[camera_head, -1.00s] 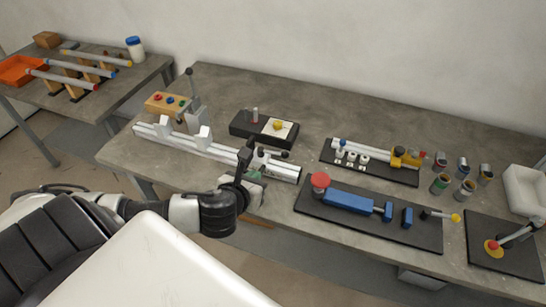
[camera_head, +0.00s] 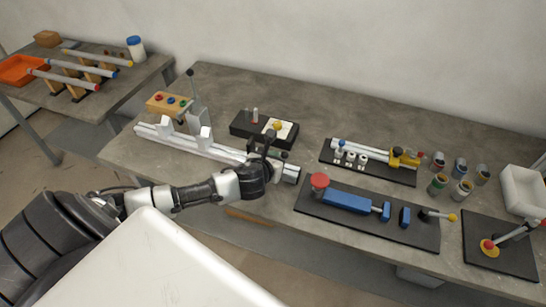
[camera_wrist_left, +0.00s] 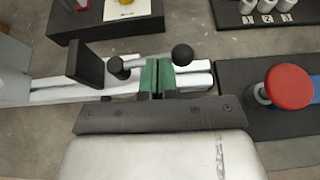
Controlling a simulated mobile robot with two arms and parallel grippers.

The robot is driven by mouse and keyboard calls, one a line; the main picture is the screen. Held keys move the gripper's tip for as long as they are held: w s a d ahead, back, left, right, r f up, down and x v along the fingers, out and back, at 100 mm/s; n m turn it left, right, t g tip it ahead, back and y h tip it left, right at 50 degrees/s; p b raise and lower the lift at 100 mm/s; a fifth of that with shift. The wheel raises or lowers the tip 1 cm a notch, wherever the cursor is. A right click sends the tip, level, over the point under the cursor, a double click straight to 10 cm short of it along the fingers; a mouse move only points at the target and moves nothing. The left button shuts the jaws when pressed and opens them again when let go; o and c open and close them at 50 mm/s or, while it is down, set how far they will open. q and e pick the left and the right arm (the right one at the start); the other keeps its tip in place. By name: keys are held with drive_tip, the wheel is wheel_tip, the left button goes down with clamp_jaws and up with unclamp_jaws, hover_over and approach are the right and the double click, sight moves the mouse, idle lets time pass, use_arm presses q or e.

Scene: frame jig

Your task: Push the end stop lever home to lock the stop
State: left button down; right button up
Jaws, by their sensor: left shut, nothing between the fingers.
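A pale metal rail (camera_head: 190,144) lies along the front left of the bench, and its right end shows in the left wrist view (camera_wrist_left: 48,90). On it in the wrist view stand an upright black plate (camera_wrist_left: 86,63) and a small dark knob (camera_wrist_left: 118,67). My left gripper (camera_head: 268,143) is over the rail's right end. Its green fingertips (camera_wrist_left: 157,76) are shut and empty, between the two knobs. The gripper hides part of the rail.
Right of the rail is a black board with a blue clamp and red knob (camera_head: 319,180). Behind the rail is a black block with a yellow piece (camera_head: 278,125). A tall lever (camera_head: 191,88) rises at back left. Several cups (camera_head: 438,183) stand further right.

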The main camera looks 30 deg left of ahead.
use_arm(q)
drive_tip(key=shift+w+r+n+y+p, duration=0.1)
drive_tip(key=shift+w+n+y+p, duration=0.15)
drive_tip(key=shift+n+y+p, duration=0.3)
drive_tip(key=shift+w+d+r+n+g+y+p, duration=0.1)
drive_tip(key=shift+w+n+g+y+p, duration=0.4)
drive_tip(key=shift+n+y, duration=0.25)
drive_tip(key=shift+w+d+r+n+g+y+p, duration=0.1)
drive_tip(key=shift+w+n+g+y+p, duration=0.25)
drive_tip(key=shift+n+y+p, duration=0.3)
drive_tip(key=n+g+y, duration=0.1)
drive_tip(key=w+n+y+p, duration=0.1)
drive_tip(key=shift+w+a+f+n+g+y, duration=0.1)
drive_tip(key=shift+a+n+g+y, duration=0.05)
drive_tip(key=shift+n+g+y, duration=0.15)
drive_tip(key=n+g, duration=0.1)
drive_tip(key=w+n+y, duration=0.1)
drive_tip(key=n+g, duration=0.1)
drive_tip(key=shift+w+a+f+g+y, duration=0.1)
drive_tip(key=shift+w+a+g+y, duration=0.05)
drive_tip(key=shift+a+g+y, duration=0.15)
drive_tip(key=shift+w+a+n+g+y, duration=0.35)
drive_tip(key=shift+a+n+g, duration=0.25)
drive_tip(key=shift+n+g, duration=0.2)
drive_tip(key=shift+w+a+n+g+y, duration=0.2)
drive_tip(key=shift+w+a+n+g, duration=0.3)
drive_tip(key=shift+n+g, duration=0.25)
drive_tip(key=shift+w+a+n+g+y, duration=0.3)
drive_tip(key=shift+w+a+n+g, duration=0.05)
drive_tip(key=shift+a+n+g, duration=0.4)
